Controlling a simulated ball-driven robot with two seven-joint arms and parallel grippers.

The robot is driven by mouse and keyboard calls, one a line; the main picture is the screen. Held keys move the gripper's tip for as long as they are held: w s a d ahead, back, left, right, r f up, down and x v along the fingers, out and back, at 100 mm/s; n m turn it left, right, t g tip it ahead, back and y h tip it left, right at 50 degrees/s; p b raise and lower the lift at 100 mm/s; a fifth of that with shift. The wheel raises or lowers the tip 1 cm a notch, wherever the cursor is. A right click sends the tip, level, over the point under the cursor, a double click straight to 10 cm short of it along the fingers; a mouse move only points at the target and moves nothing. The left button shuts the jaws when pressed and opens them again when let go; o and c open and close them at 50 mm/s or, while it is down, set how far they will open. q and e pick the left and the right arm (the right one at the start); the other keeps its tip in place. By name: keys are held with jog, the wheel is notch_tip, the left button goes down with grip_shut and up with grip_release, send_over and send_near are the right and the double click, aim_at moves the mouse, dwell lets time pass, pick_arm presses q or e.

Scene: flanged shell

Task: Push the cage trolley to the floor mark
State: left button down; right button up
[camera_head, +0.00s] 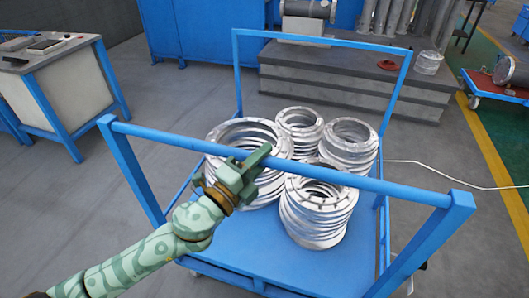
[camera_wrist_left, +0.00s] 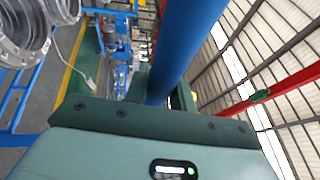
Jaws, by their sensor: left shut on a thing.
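The cage trolley (camera_head: 335,265) is blue, with a flat deck, a near push bar (camera_head: 370,184) and a taller far frame (camera_head: 318,40). Several stacks of silver flanged rings (camera_head: 320,208) stand on its deck. My green left gripper (camera_head: 248,170) is shut on the near push bar, left of its middle. In the left wrist view the blue bar (camera_wrist_left: 186,45) runs up and away between the jaws of my left gripper (camera_wrist_left: 160,95). My right gripper is not in view. I cannot make out a separate floor mark.
A grey stepped platform (camera_head: 345,82) stands close behind the trolley. A blue-framed bench (camera_head: 70,85) is at the left. A yellow floor line (camera_head: 497,165) runs along the right, and a white cable (camera_head: 440,172) lies across the floor. A low blue cart (camera_head: 490,88) stands at far right.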

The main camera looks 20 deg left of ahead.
pick_arm(q)
jog(key=shift+s+d+f, duration=0.1)
jog(key=shift+s, duration=0.45)
jog(key=shift+s+a+r, duration=0.2)
jog(key=shift+s+r, duration=0.1)
jog(key=shift+s, duration=0.1)
jog(key=c, duration=1.2)
grip_release()
jog(key=shift+w, duration=0.1)
jog(key=shift+c, duration=0.2)
jog(key=shift+o, duration=0.4)
jog(key=shift+w+d+f, duration=0.1)
jog(key=shift+w+f, duration=0.05)
jog(key=shift+w, duration=0.25)
jog(key=b+v, duration=0.5)
jog(key=v, duration=1.1)
jog(key=shift+s+b, duration=0.2)
jog(key=shift+b, duration=0.15)
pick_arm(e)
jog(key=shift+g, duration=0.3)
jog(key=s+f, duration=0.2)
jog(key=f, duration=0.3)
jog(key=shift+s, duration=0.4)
